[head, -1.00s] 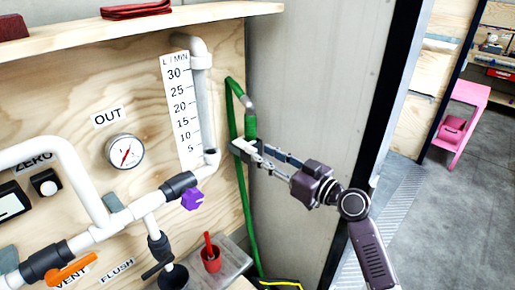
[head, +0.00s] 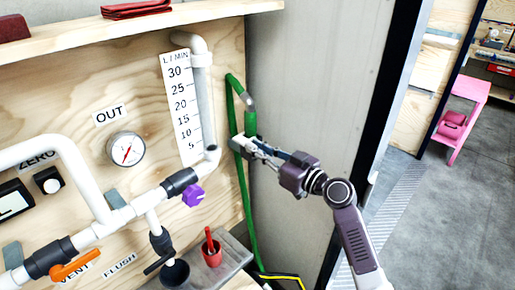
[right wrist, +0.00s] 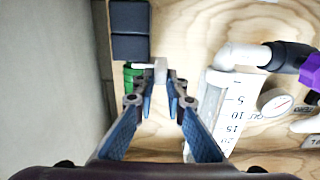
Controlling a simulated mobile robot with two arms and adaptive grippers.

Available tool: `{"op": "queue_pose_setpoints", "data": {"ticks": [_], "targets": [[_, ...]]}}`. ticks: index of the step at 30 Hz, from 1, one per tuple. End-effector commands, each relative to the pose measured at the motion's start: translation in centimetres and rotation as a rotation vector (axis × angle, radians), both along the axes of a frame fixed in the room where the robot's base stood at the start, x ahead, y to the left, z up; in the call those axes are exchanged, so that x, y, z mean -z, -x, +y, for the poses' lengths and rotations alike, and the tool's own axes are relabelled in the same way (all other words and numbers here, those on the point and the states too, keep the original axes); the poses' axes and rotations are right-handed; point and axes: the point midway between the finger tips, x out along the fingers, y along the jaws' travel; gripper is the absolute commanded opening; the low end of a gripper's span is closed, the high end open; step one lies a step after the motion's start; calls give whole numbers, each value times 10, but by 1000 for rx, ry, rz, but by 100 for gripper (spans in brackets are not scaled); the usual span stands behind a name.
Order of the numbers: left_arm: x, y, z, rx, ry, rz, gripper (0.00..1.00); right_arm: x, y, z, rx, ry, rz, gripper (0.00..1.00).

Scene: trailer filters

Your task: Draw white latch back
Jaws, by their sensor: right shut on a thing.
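The white latch (right wrist: 160,68) is a small pale piece in front of a green fitting (right wrist: 131,76) in the right wrist view. My right gripper (right wrist: 160,82) is shut on it, with a fingertip on each side. In the head view my right gripper (head: 246,144) reaches in from the right to the green hose line (head: 251,122) at the panel's right edge. Its fingertips hide most of the latch there. My left gripper is in neither view.
The plywood panel holds a flow scale (head: 182,105), a round gauge (head: 126,149), white pipes, a purple knob (head: 193,195) and an orange handle (head: 75,268). A grey wall (head: 310,80) is close behind my gripper.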

Motion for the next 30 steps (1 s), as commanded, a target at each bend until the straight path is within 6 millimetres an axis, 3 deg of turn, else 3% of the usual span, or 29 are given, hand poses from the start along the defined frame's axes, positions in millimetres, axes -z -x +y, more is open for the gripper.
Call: {"op": "queue_pose_setpoints", "data": {"ticks": [23,24,28,30], "targets": [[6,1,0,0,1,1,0,2,19,19,-5,1,4,0],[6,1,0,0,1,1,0,2,19,19,-5,1,5,13],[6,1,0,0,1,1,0,2,18,19,-5,1,4,28],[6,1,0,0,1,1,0,2,18,18,-3,1,4,29]]}}
